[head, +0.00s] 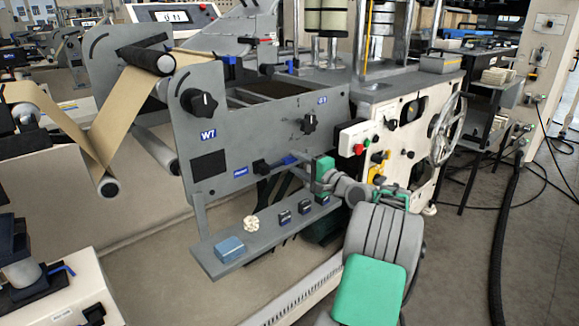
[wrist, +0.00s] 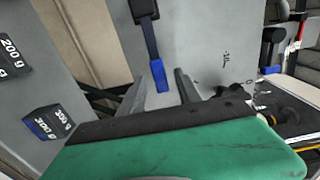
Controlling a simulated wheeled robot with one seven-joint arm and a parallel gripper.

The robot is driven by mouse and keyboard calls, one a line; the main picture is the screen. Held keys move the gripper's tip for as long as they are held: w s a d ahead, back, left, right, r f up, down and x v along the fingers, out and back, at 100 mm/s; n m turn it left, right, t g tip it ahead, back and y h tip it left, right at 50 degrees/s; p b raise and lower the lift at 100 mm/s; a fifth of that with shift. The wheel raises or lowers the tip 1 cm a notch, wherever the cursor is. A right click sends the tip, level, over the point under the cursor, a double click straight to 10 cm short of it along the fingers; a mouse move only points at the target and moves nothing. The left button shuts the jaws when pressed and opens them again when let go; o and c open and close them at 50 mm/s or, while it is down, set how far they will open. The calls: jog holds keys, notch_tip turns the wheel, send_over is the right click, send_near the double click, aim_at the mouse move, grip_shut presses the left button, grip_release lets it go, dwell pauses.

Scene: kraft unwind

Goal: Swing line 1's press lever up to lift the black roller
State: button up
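The lever I take for the press lever has a black pivot block (head: 261,166) and a blue tip (head: 289,160), low on the grey side plate marked W7. In the wrist view, its dark arm ends in the blue tip (wrist: 162,80), in front of my gripper (wrist: 170,85). The two grey fingers stand apart, with the tip showing near the gap; I cannot tell whether they touch it. In the head view, my gripper (head: 317,176) is just right of the lever. A black roller (head: 148,58) sits at the upper left of the frame, against the kraft web (head: 125,95).
A grey shelf (head: 225,255) below holds a blue box (head: 230,249), a pale knobbly piece (head: 251,223) and small dark weight blocks (head: 285,217). A white control panel with a handwheel (head: 445,130) stands to the right.

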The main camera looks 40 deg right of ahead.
aim_at(292, 161)
jog(key=w, duration=0.3)
jog(key=shift+w+a, duration=0.15)
jog(key=shift+w, duration=0.1)
jog(key=shift+c, duration=0.2)
grip_shut()
dwell(0.9)
